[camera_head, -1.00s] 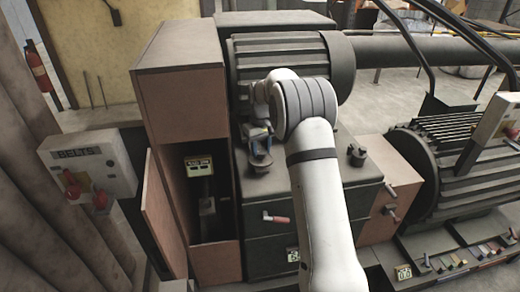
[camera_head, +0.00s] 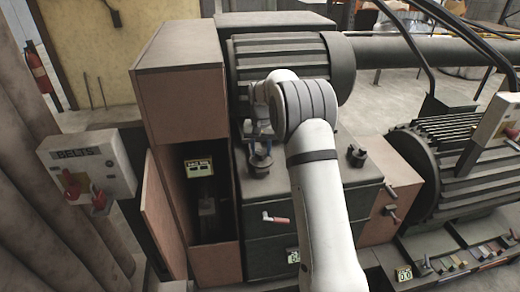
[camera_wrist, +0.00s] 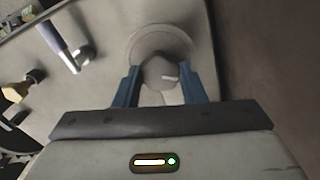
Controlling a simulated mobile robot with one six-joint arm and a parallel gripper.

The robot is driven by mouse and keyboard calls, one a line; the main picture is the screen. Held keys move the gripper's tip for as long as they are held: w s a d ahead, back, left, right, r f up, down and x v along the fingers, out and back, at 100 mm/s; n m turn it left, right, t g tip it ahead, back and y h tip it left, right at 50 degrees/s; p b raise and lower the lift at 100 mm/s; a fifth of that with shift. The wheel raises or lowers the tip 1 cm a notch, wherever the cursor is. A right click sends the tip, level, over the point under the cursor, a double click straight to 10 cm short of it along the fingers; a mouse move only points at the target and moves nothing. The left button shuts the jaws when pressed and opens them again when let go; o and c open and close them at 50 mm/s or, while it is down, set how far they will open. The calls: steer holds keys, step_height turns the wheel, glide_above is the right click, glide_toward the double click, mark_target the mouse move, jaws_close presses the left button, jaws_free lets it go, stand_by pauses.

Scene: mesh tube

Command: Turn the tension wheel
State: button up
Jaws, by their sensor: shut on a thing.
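The tension wheel appears to be the small dark round knob (camera_head: 259,163) on top of the grey machine cabinet. In the wrist view the rounded grey knob (camera_wrist: 162,72) stands on a wider round base, with a small pale mark on it. My gripper (camera_head: 258,148) is over it, pointing down. In the wrist view its two blue fingers (camera_wrist: 162,84) are on either side of the knob and shut on it. My gripper hides part of the knob in the head view.
A second dark knob (camera_head: 356,155) stands on the cabinet top at right. A red-tipped handle (camera_head: 276,219) sticks out from the front. An open compartment with a small display (camera_head: 199,167) is at left, near the BELTS box (camera_head: 88,166).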

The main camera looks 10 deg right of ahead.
mark_target(261, 152)
stand_by(0.3)
steer(key=o, duration=1)
steer(key=shift+r, duration=0.1)
step_height(261, 152, up, 8)
steer(key=shift+f+b, duration=0.2)
steer(key=shift+b, duration=0.25)
